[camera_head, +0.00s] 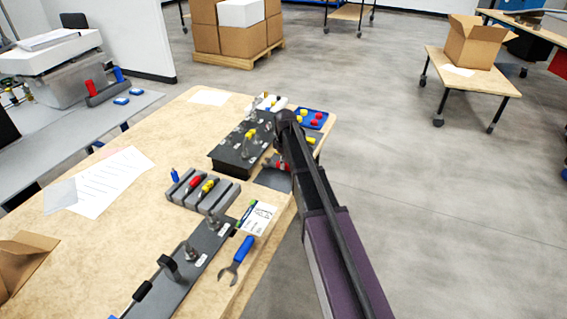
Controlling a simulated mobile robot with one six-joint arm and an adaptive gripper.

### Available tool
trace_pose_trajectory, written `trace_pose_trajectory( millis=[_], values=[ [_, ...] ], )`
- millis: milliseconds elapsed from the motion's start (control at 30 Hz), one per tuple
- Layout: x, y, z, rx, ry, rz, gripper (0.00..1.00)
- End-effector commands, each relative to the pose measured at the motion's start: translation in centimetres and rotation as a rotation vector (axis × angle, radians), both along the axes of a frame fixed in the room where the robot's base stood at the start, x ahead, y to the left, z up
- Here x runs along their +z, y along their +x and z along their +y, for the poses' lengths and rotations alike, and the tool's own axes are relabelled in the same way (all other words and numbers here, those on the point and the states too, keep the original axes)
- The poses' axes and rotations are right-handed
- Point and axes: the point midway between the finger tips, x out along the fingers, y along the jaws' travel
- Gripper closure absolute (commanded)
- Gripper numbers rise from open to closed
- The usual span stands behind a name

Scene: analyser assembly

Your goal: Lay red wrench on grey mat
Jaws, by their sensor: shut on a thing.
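A small part of the red wrench (284,166) shows below my wrist, near the right edge of the wooden table. My gripper (283,157) is mostly hidden behind my own arm and is shut on the red wrench. A dark grey mat (270,181) lies on the table just below and left of the red wrench in the picture. I cannot tell whether the wrench touches the mat.
A blue-handled wrench (242,250) lies nearer on the table, beside a white card (257,218). A grey tool holder (196,195) and a black fixture (228,157) stand to the left. A blue tray (314,119) with red and yellow pieces sits behind.

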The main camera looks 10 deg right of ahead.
Motion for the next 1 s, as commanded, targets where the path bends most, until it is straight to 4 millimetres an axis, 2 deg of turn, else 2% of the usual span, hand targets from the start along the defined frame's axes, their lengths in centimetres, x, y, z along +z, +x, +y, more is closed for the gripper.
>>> trace_pose_trajectory(
  millis=[200, 1000],
  values=[
    [-0.89, 0.0, -0.03, 0.0, 0.0, 0.0, 1.0],
    [-1.09, 0.0, -0.13, -0.002, 0.0, 0.0, 1.0]
  ],
)
